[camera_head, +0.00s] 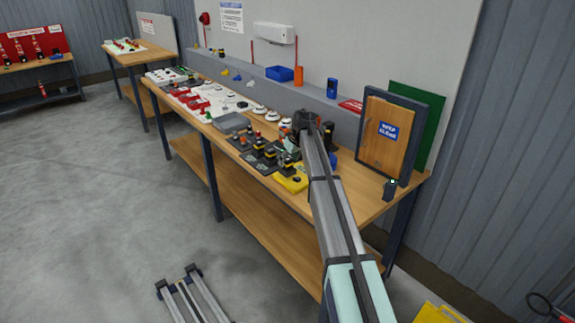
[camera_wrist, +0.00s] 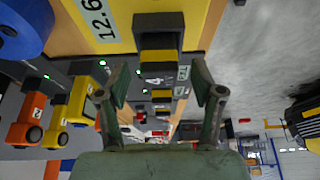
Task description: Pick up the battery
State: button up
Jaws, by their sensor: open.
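A black battery with a yellow band (camera_wrist: 159,57) stands in the upper middle of the wrist view. More black-and-yellow batteries (camera_wrist: 161,94) line up beyond it, near a label reading 4. My gripper (camera_wrist: 160,84) is open, with its green fingers on either side of this row. The gap between the fingers holds no clear grip, and I cannot tell if either finger touches a battery. In the head view, black-and-yellow batteries (camera_head: 270,150) stand on a dark charging area of the bench, and my arm partly hides that area. Which battery is meant is not clear.
Orange (camera_wrist: 28,120) and yellow (camera_wrist: 75,100) items and a blue roll (camera_wrist: 22,28) are close by. A wooden panel (camera_head: 385,135) stands at the right end.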

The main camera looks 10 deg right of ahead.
jog(key=shift+x, duration=1.1)
grip_shut()
jog(key=shift+r, duration=0.1)
